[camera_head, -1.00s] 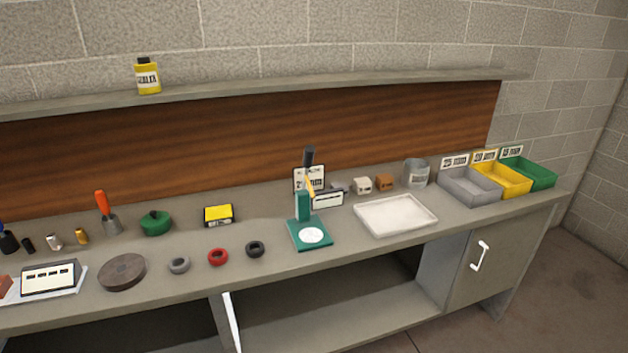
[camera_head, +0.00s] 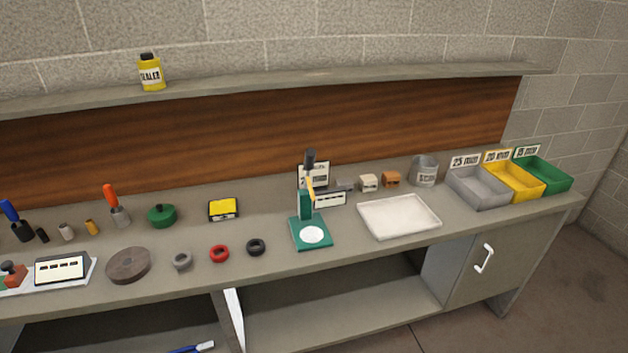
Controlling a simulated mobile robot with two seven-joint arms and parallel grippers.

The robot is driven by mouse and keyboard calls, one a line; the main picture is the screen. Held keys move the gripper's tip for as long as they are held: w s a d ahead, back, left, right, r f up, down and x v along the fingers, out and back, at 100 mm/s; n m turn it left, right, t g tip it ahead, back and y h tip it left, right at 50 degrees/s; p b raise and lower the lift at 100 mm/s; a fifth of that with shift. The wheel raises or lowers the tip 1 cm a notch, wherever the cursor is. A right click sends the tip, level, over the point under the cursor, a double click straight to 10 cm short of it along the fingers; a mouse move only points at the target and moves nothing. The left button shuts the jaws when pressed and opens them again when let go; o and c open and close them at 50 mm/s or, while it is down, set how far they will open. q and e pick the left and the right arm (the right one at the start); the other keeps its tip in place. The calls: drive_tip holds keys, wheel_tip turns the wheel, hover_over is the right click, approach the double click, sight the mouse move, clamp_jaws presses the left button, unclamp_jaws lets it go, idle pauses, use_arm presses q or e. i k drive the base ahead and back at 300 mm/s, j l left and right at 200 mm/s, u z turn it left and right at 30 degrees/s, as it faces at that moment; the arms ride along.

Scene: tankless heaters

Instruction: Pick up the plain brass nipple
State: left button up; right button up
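A small brass-coloured cylinder (camera_head: 92,228), which looks like the brass nipple, stands upright on the workbench at the left, towards the back. It is too small for me to tell whether its surface is plain. A silver-grey cylinder (camera_head: 67,232) of similar size stands just left of it, and a small black one (camera_head: 42,235) stands further left. Neither of my grippers is in view.
An orange-handled tool (camera_head: 117,208) and a green round object (camera_head: 161,216) stand right of the brass cylinder. A brown disc (camera_head: 128,266) lies in front. A teal stand (camera_head: 310,232), white tray (camera_head: 399,216) and coloured bins (camera_head: 514,182) are further right.

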sight(92, 226)
drive_tip(key=i+j+u, duration=0.15)
drive_tip(key=u, duration=0.25)
drive_tip(key=i+j+u, duration=0.45)
drive_tip(key=u, duration=0.3)
drive_tip(key=i+j+u, duration=0.2)
drive_tip(key=u, duration=0.15)
